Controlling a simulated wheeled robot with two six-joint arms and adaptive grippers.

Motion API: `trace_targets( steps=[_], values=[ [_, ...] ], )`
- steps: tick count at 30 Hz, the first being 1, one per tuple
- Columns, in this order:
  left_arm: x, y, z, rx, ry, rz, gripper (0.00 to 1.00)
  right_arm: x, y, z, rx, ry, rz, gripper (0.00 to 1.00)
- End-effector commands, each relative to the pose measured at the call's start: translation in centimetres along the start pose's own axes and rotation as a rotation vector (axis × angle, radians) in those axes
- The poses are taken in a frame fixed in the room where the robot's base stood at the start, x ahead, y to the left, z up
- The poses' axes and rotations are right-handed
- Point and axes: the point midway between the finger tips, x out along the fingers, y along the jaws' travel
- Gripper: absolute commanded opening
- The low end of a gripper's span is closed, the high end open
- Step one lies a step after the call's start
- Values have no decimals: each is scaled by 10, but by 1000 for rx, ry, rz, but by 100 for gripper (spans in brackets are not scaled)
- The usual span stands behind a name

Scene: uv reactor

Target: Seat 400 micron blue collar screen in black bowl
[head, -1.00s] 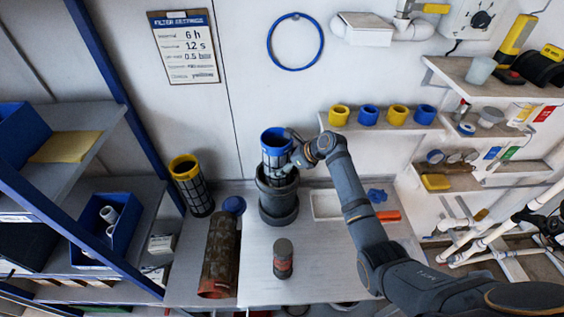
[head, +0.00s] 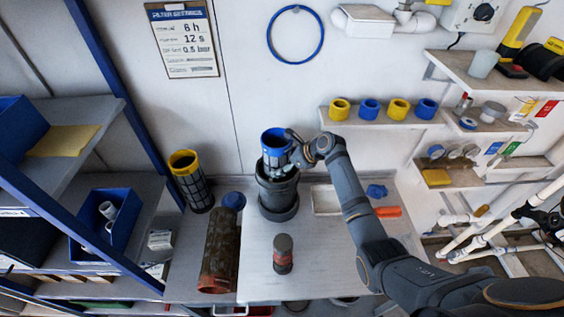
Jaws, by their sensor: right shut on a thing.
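The blue collar screen (head: 275,137) stands upright at the mouth of the black bowl (head: 278,196). Its blue collar and part of its mesh show above the bowl's rim, and its lower part is hidden inside the bowl. My right gripper (head: 290,153) is shut on the screen at its right side, just below the collar. Its fingertips are partly hidden against the screen. I cannot tell whether the screen touches the bottom of the bowl. My left gripper is not in view.
A yellow collar screen (head: 190,181) stands left of the bowl. A white tray (head: 326,200) lies right of the bowl. Yellow and blue rings sit on a wall shelf (head: 380,119).

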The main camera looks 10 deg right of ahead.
Motion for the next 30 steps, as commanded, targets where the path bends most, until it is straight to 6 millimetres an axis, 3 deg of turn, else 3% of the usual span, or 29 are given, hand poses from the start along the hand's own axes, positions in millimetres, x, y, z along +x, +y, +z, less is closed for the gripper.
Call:
trace_targets(
  steps=[30],
  values=[
    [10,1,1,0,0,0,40,19,1,-19,1,0,1,48]
  ],
)
